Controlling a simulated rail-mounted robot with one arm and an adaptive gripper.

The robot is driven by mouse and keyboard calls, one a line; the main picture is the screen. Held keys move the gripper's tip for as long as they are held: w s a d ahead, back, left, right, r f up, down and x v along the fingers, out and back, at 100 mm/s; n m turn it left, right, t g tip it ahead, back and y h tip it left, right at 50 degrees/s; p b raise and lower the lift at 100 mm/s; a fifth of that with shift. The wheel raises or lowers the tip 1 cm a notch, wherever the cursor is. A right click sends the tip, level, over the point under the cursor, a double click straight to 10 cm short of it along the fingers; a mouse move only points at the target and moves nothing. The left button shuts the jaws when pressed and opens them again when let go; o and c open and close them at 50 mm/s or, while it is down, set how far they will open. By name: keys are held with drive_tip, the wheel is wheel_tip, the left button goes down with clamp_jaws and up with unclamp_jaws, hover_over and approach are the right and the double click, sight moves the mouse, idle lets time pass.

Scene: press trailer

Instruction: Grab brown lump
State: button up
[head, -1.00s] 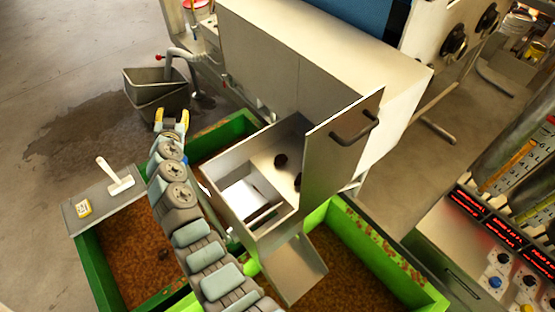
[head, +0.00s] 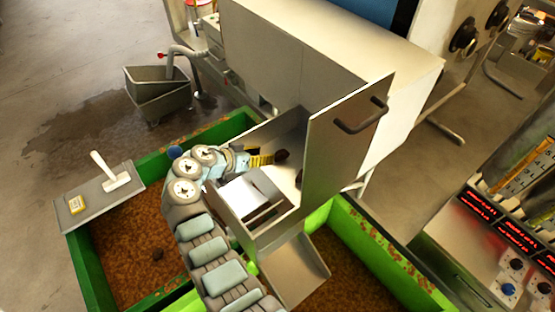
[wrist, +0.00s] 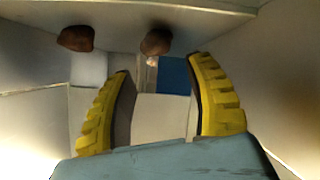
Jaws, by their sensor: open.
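Two dark brown lumps are in the open metal box (head: 232,222). One lump (head: 282,155) is just right of my gripper (head: 268,158) in the head view; the other lump (head: 298,180) is lower, by the raised door. In the wrist view one lump (wrist: 156,41) lies just beyond and between the yellow fingertips (wrist: 160,66), and the other (wrist: 75,38) is farther left, outside the fingers. My gripper is inside the box, fingers spread, with nothing between them. A small dark lump (head: 158,254) also lies on the brown material in the left green bin.
The raised door (head: 345,135) with a handle stands close to the right of the lumps. The box walls enclose my gripper. A metal chute (head: 290,268) slopes below. A grey shelf (head: 102,198) with a white scraper (head: 115,180) sits at the left bin.

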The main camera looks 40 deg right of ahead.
sight(277, 153)
drive_tip(key=shift+s+d+f, duration=0.1)
drive_tip(key=shift+d+f, duration=0.15)
drive_tip(key=shift+f, duration=0.05)
drive_tip(key=shift+r+p+x, duration=0.2)
drive_tip(key=shift+p+x, duration=0.35)
drive_tip(key=shift+x, duration=0.35)
drive_tip(key=shift+r+p+x, duration=0.15)
drive_tip(key=shift+p+x, duration=0.35)
drive_tip(key=shift+x, duration=0.45)
drive_tip(key=shift+p+x, duration=0.3)
drive_tip(key=shift+x, duration=1.3)
drive_tip(key=c, duration=0.9)
drive_tip(key=shift+o, duration=0.2)
